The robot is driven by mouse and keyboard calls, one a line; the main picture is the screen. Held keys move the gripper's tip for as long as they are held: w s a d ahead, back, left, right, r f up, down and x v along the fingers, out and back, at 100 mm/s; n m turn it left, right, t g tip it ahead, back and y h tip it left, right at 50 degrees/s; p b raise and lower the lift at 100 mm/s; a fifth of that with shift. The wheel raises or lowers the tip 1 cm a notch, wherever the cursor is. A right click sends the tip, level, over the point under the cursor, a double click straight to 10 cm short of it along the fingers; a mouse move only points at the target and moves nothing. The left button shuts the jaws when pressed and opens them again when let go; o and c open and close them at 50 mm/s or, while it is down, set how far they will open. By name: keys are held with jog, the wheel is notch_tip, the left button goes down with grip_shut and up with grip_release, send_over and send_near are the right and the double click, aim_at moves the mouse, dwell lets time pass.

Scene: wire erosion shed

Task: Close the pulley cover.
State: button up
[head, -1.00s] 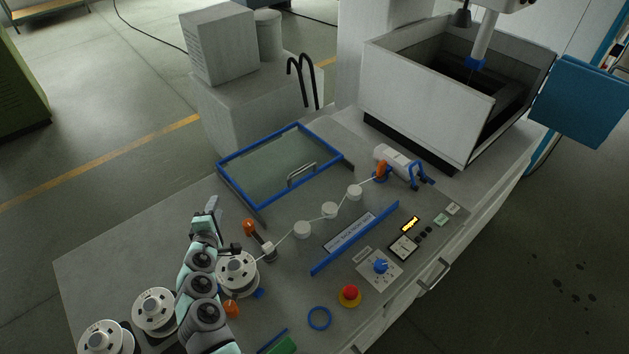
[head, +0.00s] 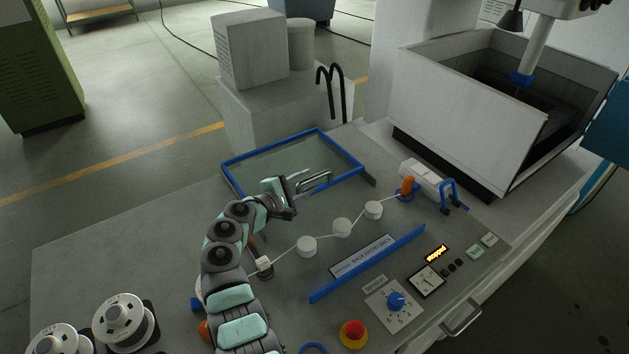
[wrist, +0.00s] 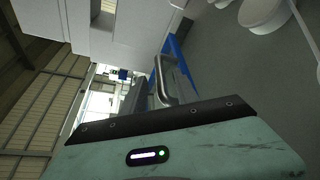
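The pulley cover (head: 265,151) is a clear panel in a blue frame. It is open, leaned back behind the row of white pulleys (head: 342,228), which are uncovered. Its grey bar handle (head: 318,180) faces me. My gripper (head: 300,183) is at the left end of this handle, close to it; I cannot tell whether they touch. In the wrist view the handle (wrist: 163,85) shows just beyond my gripper's body, with part of the blue frame beside it. The fingertips are too small or hidden to tell their opening.
A thin wire runs over the pulleys to an orange part (head: 408,186). White spools (head: 125,322) are at lower left. The control panel has a red stop button (head: 353,333) and a lit display (head: 436,253). A grey tank (head: 470,112) stands behind right.

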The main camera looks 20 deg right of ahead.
aim_at(309, 181)
jog(key=b+x, duration=0.1)
jog(key=x, duration=0.2)
jog(key=shift+w+d+f, duration=0.15)
jog(key=shift+d+f, duration=0.1)
jog(key=shift+w+d, duration=0.15)
jog(key=shift+d, duration=0.15)
jog(key=shift+c, duration=0.3)
grip_shut()
dwell(0.9)
